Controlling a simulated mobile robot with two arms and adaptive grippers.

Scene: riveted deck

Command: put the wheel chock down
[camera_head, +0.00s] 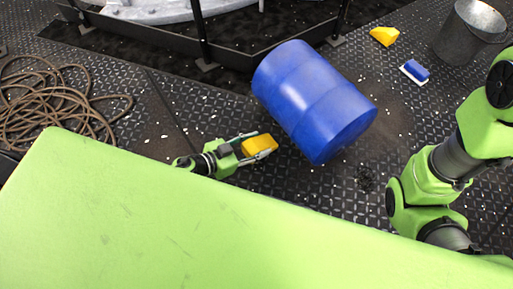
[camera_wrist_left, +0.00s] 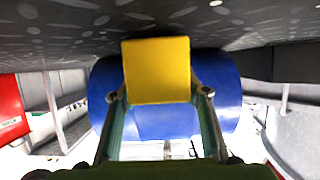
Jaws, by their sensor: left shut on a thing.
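The yellow wheel chock (camera_head: 259,144) is between the fingertips of my left gripper (camera_head: 245,148), which is shut on it. It also shows in the left wrist view (camera_wrist_left: 156,70), flat face toward the camera, with a finger at each side. The dark deck runs along the top of that view, close to the chock's edge. I cannot tell whether the chock touches the deck. A second yellow block (camera_head: 384,36) of similar colour lies at the upper right in the head view. My right arm shows at the right, but its gripper is out of view.
A big blue drum (camera_head: 312,100) is just right of the held chock. A blue and white brush-like item (camera_head: 415,71) and a metal bucket (camera_head: 466,34) are at the upper right. Coiled rope (camera_head: 50,103) lies at the left. Bare deck (camera_head: 185,105) is between rope and drum.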

